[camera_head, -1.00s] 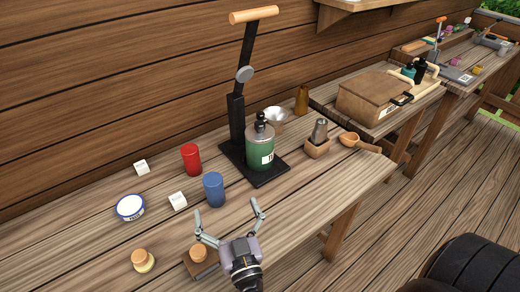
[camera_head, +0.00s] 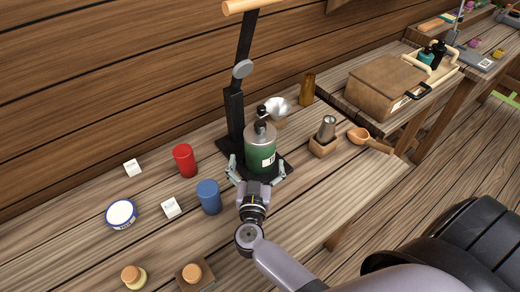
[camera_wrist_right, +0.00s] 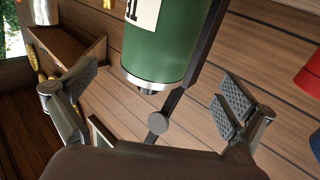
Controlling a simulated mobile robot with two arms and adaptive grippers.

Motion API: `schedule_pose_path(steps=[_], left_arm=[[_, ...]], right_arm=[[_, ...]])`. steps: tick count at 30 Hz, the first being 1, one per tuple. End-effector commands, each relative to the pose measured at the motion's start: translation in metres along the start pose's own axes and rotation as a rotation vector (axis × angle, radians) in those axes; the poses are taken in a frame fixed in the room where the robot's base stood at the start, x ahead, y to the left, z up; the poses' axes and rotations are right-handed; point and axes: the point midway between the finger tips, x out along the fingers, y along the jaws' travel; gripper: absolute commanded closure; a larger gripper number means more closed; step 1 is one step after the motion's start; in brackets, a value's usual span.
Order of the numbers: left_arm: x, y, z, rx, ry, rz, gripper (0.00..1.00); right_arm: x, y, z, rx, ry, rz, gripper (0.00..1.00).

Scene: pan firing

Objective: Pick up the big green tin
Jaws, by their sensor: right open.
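The big green tin (camera_head: 260,150) has a silver top and a white label. It stands upright on the black base of a lever press in the head view. My right gripper (camera_head: 257,172) is open at the tin's near side, with one finger at the tin's left and one at its right. In the right wrist view the tin (camera_wrist_right: 165,40) fills the space ahead of the open right gripper (camera_wrist_right: 150,98), with clear gaps to both finger pads. My left gripper is not in view.
The press column (camera_head: 235,120) rises just behind and left of the tin. A blue tin (camera_head: 208,197) and red tin (camera_head: 185,160) stand to the left. A metal cylinder in a wooden holder (camera_head: 323,147) and a wooden scoop (camera_head: 360,135) lie to the right.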

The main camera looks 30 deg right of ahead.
Motion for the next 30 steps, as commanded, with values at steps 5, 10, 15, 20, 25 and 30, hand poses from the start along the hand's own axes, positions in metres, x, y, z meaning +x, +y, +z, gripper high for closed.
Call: schedule_pose_path(steps=[5, 10, 15, 20, 25, 30], left_arm=[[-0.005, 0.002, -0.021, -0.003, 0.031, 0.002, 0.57], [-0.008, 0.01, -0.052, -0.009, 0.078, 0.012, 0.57], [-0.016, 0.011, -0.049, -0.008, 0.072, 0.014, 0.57], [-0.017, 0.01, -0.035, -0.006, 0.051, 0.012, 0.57], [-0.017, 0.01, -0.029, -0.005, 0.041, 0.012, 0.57], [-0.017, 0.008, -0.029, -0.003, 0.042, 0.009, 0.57]], right_arm=[[0.027, 0.0, -0.001, -0.001, 0.001, 0.0, 0.0], [0.036, 0.001, -0.001, -0.001, 0.001, 0.0, 0.0], [0.061, 0.004, -0.003, -0.003, 0.003, 0.0, 0.0], [0.08, 0.003, -0.001, -0.001, 0.002, 0.0, 0.0], [0.084, 0.004, 0.001, 0.001, -0.001, 0.0, 0.0], [0.084, 0.004, 0.001, 0.001, -0.001, 0.0, 0.03]])
